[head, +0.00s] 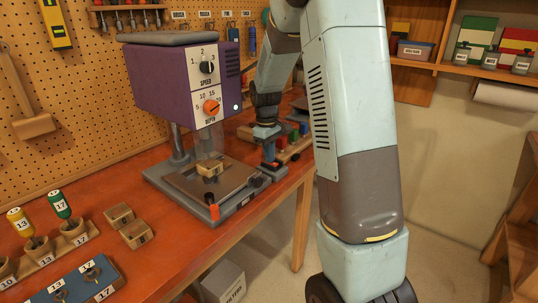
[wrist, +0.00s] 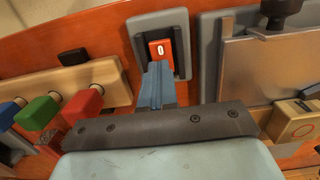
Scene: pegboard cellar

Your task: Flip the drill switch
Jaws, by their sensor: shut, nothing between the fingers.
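The drill press has a purple head (head: 165,85) with a speed dial and an orange depth dial, above a grey base (head: 160,176). In the wrist view, a red switch (wrist: 160,49) marked "0" sits in a grey housing (wrist: 178,22) beside the drill base. My gripper (wrist: 157,68) is shut and empty, its fingertips at the lower edge of the red switch in that view. I cannot tell whether they touch it. In the head view my gripper (head: 269,160) is low at the right of the drill base, largely covering the switch.
A small wooden block (head: 209,169) sits on the drill table. A wooden rack (wrist: 70,90) with blue, green and red pieces lies left of the switch in the wrist view. Wooden blocks (head: 136,233) and a holder with labelled bits (head: 45,258) stand at the left.

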